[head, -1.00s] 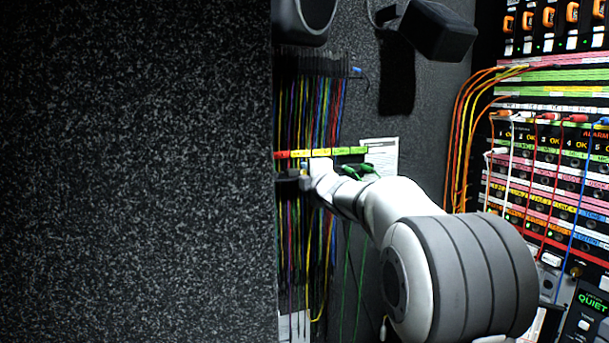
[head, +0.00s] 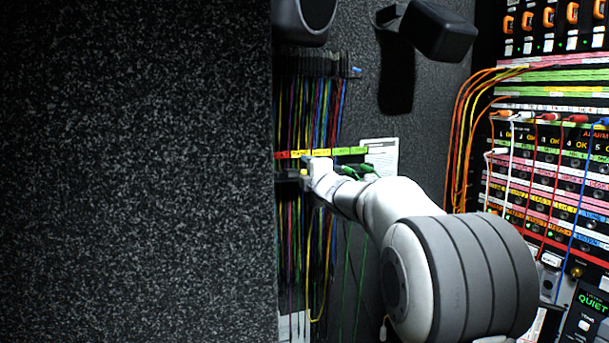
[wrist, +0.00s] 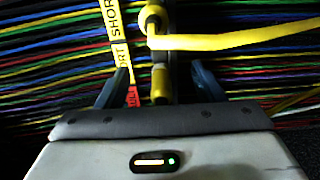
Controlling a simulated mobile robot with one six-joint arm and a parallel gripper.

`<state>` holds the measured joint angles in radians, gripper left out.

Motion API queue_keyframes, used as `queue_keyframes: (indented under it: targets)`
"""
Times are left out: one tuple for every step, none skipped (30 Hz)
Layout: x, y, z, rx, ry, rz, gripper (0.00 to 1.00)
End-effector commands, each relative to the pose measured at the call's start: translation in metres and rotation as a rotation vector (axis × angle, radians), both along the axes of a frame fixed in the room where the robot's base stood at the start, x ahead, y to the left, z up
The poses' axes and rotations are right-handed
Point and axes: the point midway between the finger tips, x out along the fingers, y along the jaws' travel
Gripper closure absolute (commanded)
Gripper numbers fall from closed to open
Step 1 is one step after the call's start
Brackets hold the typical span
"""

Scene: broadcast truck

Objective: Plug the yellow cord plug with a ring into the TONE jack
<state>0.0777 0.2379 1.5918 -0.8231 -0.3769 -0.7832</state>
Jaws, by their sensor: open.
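In the wrist view a yellow plug (wrist: 160,82) stands between the two dark blue fingers of my gripper (wrist: 161,86). The fingers are open, with a gap on each side of the plug. A round yellow part (wrist: 152,18) shows above it, and a yellow cord (wrist: 235,40) runs off to the right. I cannot tell clearly which part is the ring. In the head view my gripper (head: 304,174) is at the cord rack, with a bit of yellow at its tip. The jack panel (head: 548,185) is at the right; I cannot make out a TONE label.
A strip of coloured labels (head: 338,151) runs along the rack, with many hanging cords around it. Green plugs (head: 360,168) hang just right of my gripper. A dark speckled wall (head: 140,170) fills the left. Orange and yellow cords (head: 458,130) loop beside the panel.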

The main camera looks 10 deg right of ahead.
Motion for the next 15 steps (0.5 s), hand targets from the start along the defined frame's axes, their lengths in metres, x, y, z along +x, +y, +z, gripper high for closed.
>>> queue_keyframes:
  targets:
    - [0.000, 0.000, 0.000, 0.000, 0.001, 0.000, 0.34]
    - [0.000, 0.000, -0.001, 0.000, 0.001, 0.000, 0.32]
    - [0.000, 0.000, -0.001, 0.000, 0.001, 0.000, 0.29]
    - [0.000, 0.000, -0.001, 0.000, 0.001, 0.000, 0.27]
    - [0.000, 0.000, -0.001, 0.000, 0.002, 0.000, 0.27]
    - [0.000, 0.000, -0.001, 0.000, 0.002, 0.000, 0.27]
    - [0.000, 0.000, -0.001, 0.000, 0.002, 0.000, 0.27]
    - [0.000, 0.000, -0.001, 0.000, 0.002, 0.000, 0.27]
    - [0.000, 0.000, -0.001, 0.000, 0.002, 0.000, 0.27]
    - [0.000, 0.000, -0.001, 0.000, 0.002, 0.000, 0.27]
    - [-0.001, 0.000, -0.001, 0.000, 0.002, 0.000, 0.27]
    - [-0.002, 0.000, -0.001, 0.000, 0.002, 0.000, 0.27]
    - [-0.004, -0.001, -0.002, 0.000, 0.001, 0.000, 0.27]
    - [-0.006, -0.001, -0.002, 0.000, 0.001, -0.001, 0.27]
    - [-0.011, -0.002, -0.002, 0.000, 0.001, -0.001, 0.27]
